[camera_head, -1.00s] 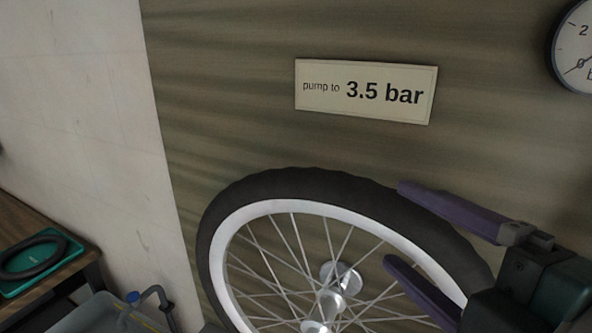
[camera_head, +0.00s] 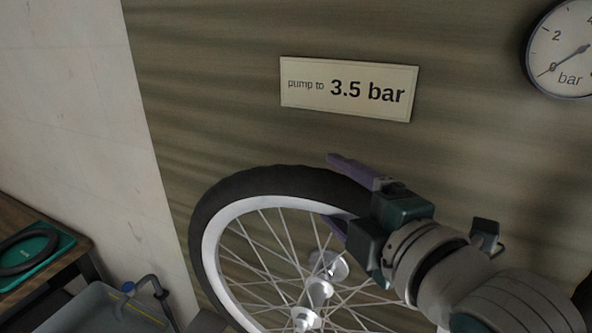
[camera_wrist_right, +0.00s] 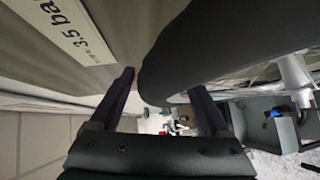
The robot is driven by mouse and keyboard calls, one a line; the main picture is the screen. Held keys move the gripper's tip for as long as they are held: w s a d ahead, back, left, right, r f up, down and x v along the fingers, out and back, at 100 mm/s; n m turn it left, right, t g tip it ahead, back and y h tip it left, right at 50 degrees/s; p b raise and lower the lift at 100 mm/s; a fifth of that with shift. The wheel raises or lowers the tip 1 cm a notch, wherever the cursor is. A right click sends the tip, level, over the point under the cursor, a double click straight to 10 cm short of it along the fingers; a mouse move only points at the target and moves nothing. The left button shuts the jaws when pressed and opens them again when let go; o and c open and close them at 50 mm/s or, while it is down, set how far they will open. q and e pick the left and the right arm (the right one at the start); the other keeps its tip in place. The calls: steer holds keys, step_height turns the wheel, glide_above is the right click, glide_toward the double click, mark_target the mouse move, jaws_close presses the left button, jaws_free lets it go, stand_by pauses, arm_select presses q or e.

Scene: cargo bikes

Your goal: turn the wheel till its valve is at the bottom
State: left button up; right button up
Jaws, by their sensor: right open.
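The wheel has a black tyre (camera_head: 222,203), a pale rim and thin spokes around a silver hub (camera_head: 318,288). It stands upright before the brown panel; its lower part is cut off in the head view. I cannot make out the valve. My right gripper (camera_head: 327,188) is open at the wheel's upper right, one purple finger above the tyre, the other by the rim. In the right wrist view the dark tyre (camera_wrist_right: 225,42) runs close to the open fingers (camera_wrist_right: 161,82); I cannot tell whether they touch it. My left gripper is not in view.
A sign reading "pump to 3.5 bar" (camera_head: 348,89) and a round gauge (camera_head: 568,47) are on the panel.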

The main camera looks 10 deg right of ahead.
steer(key=shift+c, duration=0.3)
jaws_close()
stand_by(0.3)
stand_by(0.3)
